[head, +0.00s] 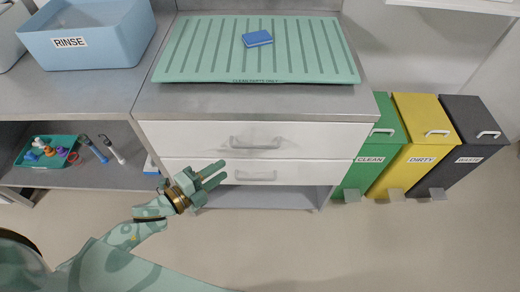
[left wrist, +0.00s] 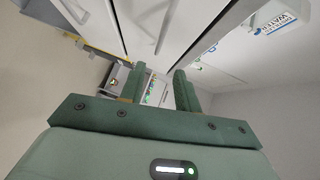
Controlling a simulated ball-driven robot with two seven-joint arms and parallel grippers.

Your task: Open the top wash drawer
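The top wash drawer (head: 190,136) is a white front with a grey bar handle (head: 255,143), directly under the steel counter. It looks shut. A second white drawer (head: 310,172) with a similar handle (head: 254,175) lies just below it. My left gripper (head: 222,172) is in front of the lower drawer's left part, left of both handles and apart from them. Its green fingers are spread with nothing between them. In the left wrist view the open fingers (left wrist: 159,82) point toward white drawer fronts, and a bar handle (left wrist: 164,28) shows ahead. My right gripper is not in view.
A green ribbed mat (head: 200,50) with a blue sponge (head: 257,38) lies on the counter. A blue RINSE tub (head: 100,40) stands left. Green, yellow (head: 420,135) and dark bins stand right of the drawers. An open shelf (head: 90,178) holds a small green tray. The floor in front is clear.

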